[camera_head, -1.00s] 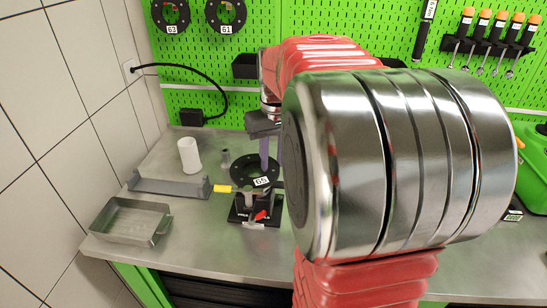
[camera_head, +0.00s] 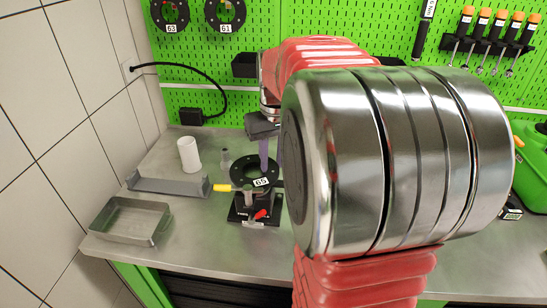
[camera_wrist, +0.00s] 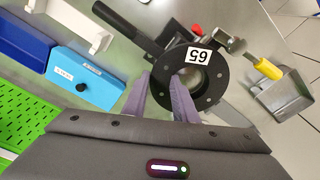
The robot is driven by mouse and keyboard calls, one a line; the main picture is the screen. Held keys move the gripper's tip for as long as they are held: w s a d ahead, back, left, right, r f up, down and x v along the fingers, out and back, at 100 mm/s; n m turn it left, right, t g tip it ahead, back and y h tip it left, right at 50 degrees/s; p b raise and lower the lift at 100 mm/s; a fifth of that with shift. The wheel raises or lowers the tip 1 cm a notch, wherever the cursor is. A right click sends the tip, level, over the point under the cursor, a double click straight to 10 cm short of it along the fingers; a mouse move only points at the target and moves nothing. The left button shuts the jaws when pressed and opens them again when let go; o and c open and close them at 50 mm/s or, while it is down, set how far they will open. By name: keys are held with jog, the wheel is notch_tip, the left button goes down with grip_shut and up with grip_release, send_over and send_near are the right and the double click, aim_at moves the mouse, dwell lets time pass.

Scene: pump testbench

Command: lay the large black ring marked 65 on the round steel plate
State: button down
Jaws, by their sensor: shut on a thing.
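The large black ring marked 65 (camera_head: 240,175) is over a small fixture with a black base (camera_head: 238,214) on the bench. It also shows in the wrist view (camera_wrist: 216,84), label upside down. My gripper (camera_wrist: 161,76) is shut on the ring's left wall, one purple finger outside and one in the hole. In the head view my gripper (camera_head: 267,158) comes down onto the ring from above. The round steel plate is mostly hidden under the ring; a pale metal surface shows through the hole. I cannot tell whether the ring touches it.
A yellow-handled part (camera_head: 222,188) sits left of the fixture, a red lever (camera_head: 261,214) in front. A grey tray (camera_head: 120,238), a grey bracket (camera_head: 165,186) and a white cylinder (camera_head: 188,155) stand on the left. Rings 63 and 61 hang on the green wall.

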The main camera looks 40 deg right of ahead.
jog(key=shift+f, duration=0.2)
dwell(0.3)
jog(key=c, duration=1.6)
grip_release()
jog(key=shift+s, duration=0.1)
jog(key=shift+o, duration=1.2)
jog(key=shift+a+f, duration=0.1)
jog(key=shift+a, duration=0.1)
notch_tip(320, 180, up, 14)
jog(key=s, duration=0.1)
jog(key=shift+s, duration=0.2)
